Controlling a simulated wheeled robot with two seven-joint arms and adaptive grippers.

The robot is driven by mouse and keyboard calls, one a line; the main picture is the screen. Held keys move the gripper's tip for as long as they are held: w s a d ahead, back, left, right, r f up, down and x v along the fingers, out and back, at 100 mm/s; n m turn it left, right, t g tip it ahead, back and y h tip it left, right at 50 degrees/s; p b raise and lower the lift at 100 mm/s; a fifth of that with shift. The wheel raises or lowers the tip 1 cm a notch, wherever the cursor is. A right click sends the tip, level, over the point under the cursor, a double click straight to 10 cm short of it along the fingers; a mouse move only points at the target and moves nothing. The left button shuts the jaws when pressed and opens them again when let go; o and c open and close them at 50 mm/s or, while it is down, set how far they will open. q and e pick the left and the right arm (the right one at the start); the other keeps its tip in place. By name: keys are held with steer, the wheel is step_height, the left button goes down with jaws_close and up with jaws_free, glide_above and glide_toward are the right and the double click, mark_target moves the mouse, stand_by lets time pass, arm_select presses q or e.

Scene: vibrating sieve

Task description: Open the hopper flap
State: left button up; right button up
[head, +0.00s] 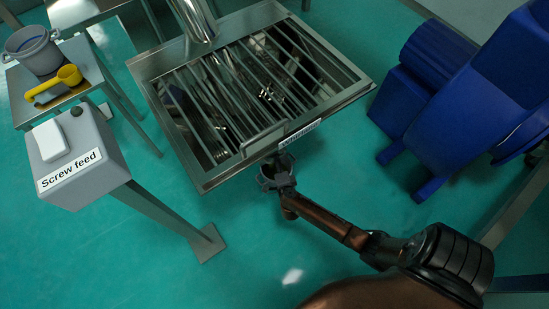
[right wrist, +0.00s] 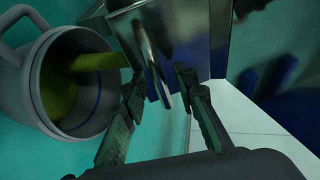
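The hopper (head: 195,180) is a square steel frame covered by a barred grate, with a bar handle (head: 264,137) at its front edge. My right gripper (head: 273,172) is just below and in front of that edge. In the right wrist view, its fingers (right wrist: 160,86) are apart, with a curved metal strip (right wrist: 163,88) between or just beyond them. I cannot tell whether they touch it. Shiny metal panels (right wrist: 188,40) stand behind it; which part is the flap is unclear. My left gripper is out of view.
A grey bucket (right wrist: 30,75) with something yellow-green inside is left of the fingers. Blue machinery (head: 470,95) is right; open green floor lies in front.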

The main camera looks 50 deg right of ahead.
steer(key=shift+c, duration=0.4)
jaws_close()
stand_by(0.4)
